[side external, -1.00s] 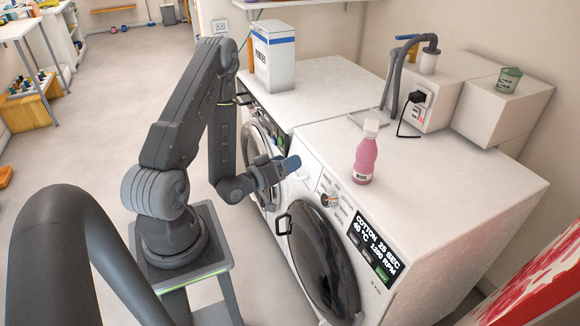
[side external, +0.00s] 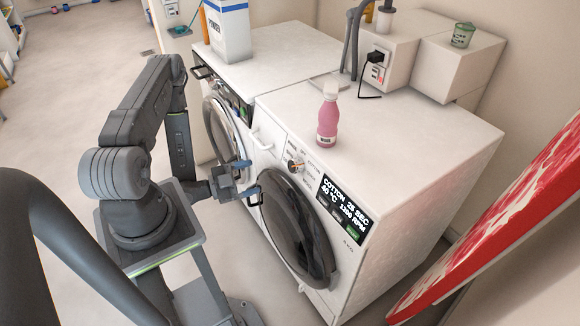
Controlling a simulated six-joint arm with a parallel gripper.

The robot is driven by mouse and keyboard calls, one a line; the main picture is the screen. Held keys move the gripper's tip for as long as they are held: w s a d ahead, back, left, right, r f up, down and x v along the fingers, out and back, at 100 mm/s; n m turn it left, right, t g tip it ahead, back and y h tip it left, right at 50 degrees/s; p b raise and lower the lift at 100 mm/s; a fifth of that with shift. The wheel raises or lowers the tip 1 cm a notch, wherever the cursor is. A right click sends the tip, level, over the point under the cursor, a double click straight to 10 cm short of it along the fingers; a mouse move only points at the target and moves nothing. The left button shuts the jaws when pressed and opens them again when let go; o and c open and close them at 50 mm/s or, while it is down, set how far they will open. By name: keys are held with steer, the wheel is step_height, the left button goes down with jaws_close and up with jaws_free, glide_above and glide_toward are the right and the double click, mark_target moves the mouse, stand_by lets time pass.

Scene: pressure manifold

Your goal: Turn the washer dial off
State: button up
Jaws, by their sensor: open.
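The washer dial (side external: 295,167) is a small round silver knob with an orange-red mark, on the front panel of the near white washer (side external: 420,150). Printed labels surround it, too small to read fully. The lit display (side external: 345,208) to its right reads COTTON, 40 °C, 1200 RPM and a time in seconds. My gripper (side external: 249,176) is open and empty, its two blue-tipped fingers apart. It is left of and slightly below the dial in the picture, not touching it, near the upper left edge of the round door (side external: 297,228).
A pink bottle (side external: 328,121) stands on the washer top above the dial. A second machine (side external: 270,62) with a powder box (side external: 229,32) is beside it. A red-and-white ironing board (side external: 510,220) leans at right. A door handle (side external: 256,195) is close below my gripper.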

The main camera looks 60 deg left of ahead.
mark_target(292, 167)
steer(key=x, duration=1.2)
steer(key=shift+w, duration=0.25)
steer(key=shift+c, duration=0.5)
steer(key=c, duration=0.8)
steer(key=shift+n, duration=0.3)
steer(key=n+y, duration=0.1)
steer(key=n, duration=0.1)
steer(key=n+y, duration=0.1)
steer(key=n, duration=0.2)
steer(key=shift+s+d+f+t, duration=0.1)
steer(key=shift+t, duration=0.3)
steer(key=shift+n+y, duration=1)
steer(key=shift+n, duration=1.9)
